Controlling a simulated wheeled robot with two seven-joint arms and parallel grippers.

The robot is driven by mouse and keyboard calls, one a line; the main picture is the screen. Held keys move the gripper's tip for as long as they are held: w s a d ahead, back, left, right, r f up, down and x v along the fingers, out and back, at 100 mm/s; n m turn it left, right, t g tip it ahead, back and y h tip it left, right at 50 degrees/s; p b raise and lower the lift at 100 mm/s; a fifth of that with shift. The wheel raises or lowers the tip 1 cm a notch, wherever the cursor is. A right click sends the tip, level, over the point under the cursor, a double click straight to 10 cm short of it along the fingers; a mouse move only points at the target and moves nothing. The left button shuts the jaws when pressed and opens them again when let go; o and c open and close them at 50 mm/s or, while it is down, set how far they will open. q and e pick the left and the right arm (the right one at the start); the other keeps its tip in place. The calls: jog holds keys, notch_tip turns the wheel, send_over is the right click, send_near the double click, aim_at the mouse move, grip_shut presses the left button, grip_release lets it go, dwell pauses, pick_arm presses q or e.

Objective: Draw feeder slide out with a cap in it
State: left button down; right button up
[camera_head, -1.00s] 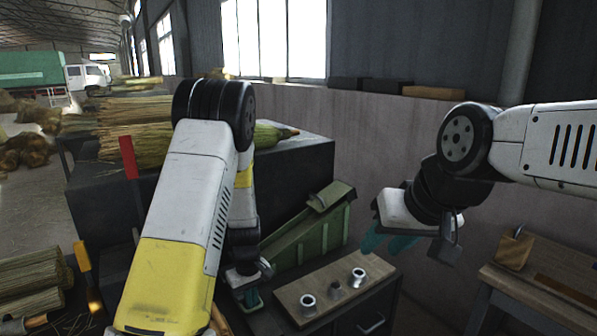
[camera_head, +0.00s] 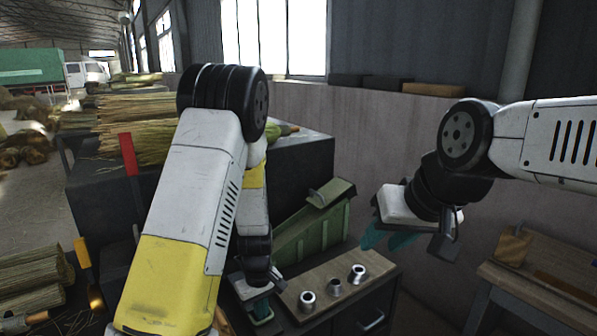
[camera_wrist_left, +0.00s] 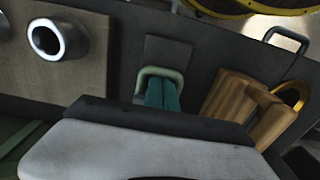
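The green feeder (camera_head: 315,230) is a sloping chute behind the wooden board in the head view. Several metal ring-like pieces, possibly caps (camera_head: 307,300), stand on the board; one also shows in the left wrist view (camera_wrist_left: 57,39). A pale green handle (camera_wrist_left: 160,73) sits by a dark plate (camera_wrist_left: 168,49) in the left wrist view. My left gripper (camera_wrist_left: 162,95) has its teal fingers side by side, close together, at the handle's loop; firm contact is unclear. In the head view it (camera_head: 262,308) is low, left of the board. My right gripper (camera_head: 386,238) is open and empty. Whether a cap lies in the slide is hidden.
The wooden board (camera_head: 334,272) tops a dark cabinet with a drawer handle (camera_head: 372,322). A dark block with broom straw (camera_head: 130,125) stands behind my left arm. A wooden table (camera_head: 540,262) is at the right. Brown wooden pieces (camera_wrist_left: 245,110) lie right of the handle.

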pick_arm(q)
jog(key=shift+s+d, duration=0.5)
jog(key=shift+s, duration=0.15)
notch_tip(320, 180, up, 8)
jog(key=shift+w+a, duration=0.2)
jog(key=shift+w, duration=0.1)
dwell(0.5)
jog(key=s+a+r+m+t, duration=0.1)
jog(key=s+r, duration=0.3)
jog(key=r, duration=0.4)
jog(key=s+a+r+m+t+h, duration=0.1)
jog(key=s+a+r+m+t, duration=0.1)
jog(key=r, duration=0.7)
jog(key=s+a+r+m+t+h, duration=0.1)
jog(key=s+a+r+m+t, duration=0.1)
jog(key=s+r, duration=0.5)
notch_tip(320, 180, up, 2)
jog(key=shift+s+r+m+t, duration=0.1)
jog(key=shift+s+m+t, duration=0.4)
jog(key=shift+m, duration=0.7)
